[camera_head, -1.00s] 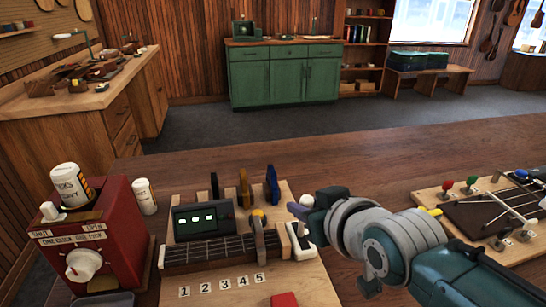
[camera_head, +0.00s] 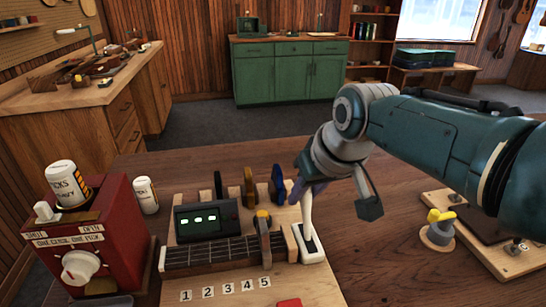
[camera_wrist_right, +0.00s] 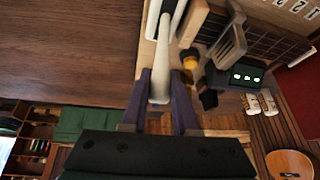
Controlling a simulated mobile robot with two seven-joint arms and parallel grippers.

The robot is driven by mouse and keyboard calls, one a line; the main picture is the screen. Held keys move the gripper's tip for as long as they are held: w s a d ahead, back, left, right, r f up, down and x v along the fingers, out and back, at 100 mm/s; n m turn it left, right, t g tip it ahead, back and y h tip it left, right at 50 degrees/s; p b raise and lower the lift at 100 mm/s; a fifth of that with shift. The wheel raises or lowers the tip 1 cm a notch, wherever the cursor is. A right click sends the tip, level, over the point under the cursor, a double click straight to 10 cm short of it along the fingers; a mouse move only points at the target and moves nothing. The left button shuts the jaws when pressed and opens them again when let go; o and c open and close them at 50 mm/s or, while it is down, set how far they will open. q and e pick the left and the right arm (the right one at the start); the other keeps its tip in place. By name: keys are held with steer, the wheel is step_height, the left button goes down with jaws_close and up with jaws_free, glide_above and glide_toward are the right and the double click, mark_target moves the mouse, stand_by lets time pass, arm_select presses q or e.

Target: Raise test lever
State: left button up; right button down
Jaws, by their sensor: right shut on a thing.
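The white test lever (camera_head: 307,218) stands nearly upright from its white base at the right end of the short fretboard (camera_head: 215,252). My right gripper (camera_head: 304,188) reaches in from the right and is at the lever's upper part. In the right wrist view the white lever (camera_wrist_right: 161,62) runs between the two purple fingers of my right gripper (camera_wrist_right: 161,88), which is shut on it. The lever's top is partly hidden by the gripper in the head view. My left gripper is not in view.
A small display (camera_head: 205,220) with lit green marks stands behind the fretboard. Blue, tan and black upright pieces stand behind it. A red pick dispenser (camera_head: 95,235) is at the left. A yellow-handled knob (camera_head: 439,228) and another board (camera_head: 490,230) lie right.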

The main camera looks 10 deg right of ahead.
steer(key=shift+f, duration=0.1)
steer(key=c, duration=0.7)
jaws_free()
steer(key=shift+s+r+p, duration=0.1)
steer(key=shift+r+p, duration=0.3)
steer(key=shift+r, duration=0.05)
steer(key=p+v, duration=0.4)
steer(key=v, duration=0.5)
steer(key=shift+p, duration=0.35)
